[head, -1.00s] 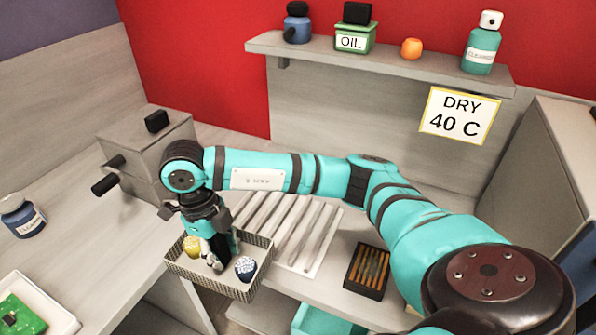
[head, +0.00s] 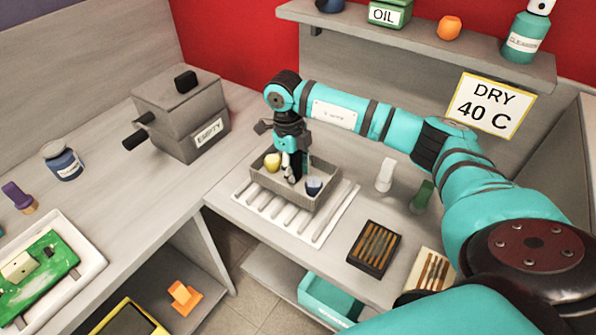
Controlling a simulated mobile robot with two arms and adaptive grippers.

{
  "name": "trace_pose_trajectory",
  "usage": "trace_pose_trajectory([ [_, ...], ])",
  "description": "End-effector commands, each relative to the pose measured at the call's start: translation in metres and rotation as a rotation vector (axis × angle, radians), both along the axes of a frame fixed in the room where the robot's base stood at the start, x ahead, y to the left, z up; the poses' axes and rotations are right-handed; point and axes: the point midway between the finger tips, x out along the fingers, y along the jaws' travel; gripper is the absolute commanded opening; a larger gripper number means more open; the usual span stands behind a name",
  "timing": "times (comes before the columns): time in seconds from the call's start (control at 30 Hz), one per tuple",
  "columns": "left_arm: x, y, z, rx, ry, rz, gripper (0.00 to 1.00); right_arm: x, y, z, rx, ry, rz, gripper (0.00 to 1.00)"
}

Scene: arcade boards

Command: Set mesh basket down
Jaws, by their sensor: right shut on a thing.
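The mesh basket (head: 272,191) is a grey, shallow open box over the white slatted rack (head: 335,222) on the middle bench. It looks level. I cannot tell whether its bottom touches the slats. A yellow item (head: 272,161) and a blue item (head: 314,186) are inside it. My right gripper (head: 293,176) points straight down into the basket and is shut on it. The exact grip point is partly hidden. My left gripper is not in view.
A grey box labelled EMPTY (head: 180,118) stands left of the rack. A white bottle (head: 384,176), a green item (head: 421,196) and a dark slotted tray (head: 372,249) stand to the right. A shelf (head: 430,45) hangs above, over a DRY 40 C sign (head: 490,104).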

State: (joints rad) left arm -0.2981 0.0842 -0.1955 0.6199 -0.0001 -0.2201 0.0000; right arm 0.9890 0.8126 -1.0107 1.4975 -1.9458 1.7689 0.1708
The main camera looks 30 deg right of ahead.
Motion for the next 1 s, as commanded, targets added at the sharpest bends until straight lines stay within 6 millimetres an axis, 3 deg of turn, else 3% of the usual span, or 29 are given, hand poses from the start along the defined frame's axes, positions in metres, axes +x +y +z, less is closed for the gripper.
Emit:
trace_pose_trajectory([
  [0.2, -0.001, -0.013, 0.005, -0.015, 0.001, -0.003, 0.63, 0.004, -0.01, -0.004, 0.001, 0.0, 0.001, 0.0],
  [0.43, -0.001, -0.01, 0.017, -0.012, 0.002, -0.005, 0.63, 0.004, -0.01, -0.033, 0.001, 0.003, 0.001, 0.0],
  [0.8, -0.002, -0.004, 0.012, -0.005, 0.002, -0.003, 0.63, 0.004, -0.01, -0.041, 0.0, -0.001, 0.001, 0.0],
  [0.83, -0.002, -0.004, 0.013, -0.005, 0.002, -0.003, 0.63, 0.004, -0.01, -0.04, 0.0, -0.001, 0.001, 0.35],
  [1.0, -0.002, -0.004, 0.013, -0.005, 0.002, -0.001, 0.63, 0.004, -0.01, -0.039, 0.001, 0.0, 0.001, 0.54],
])
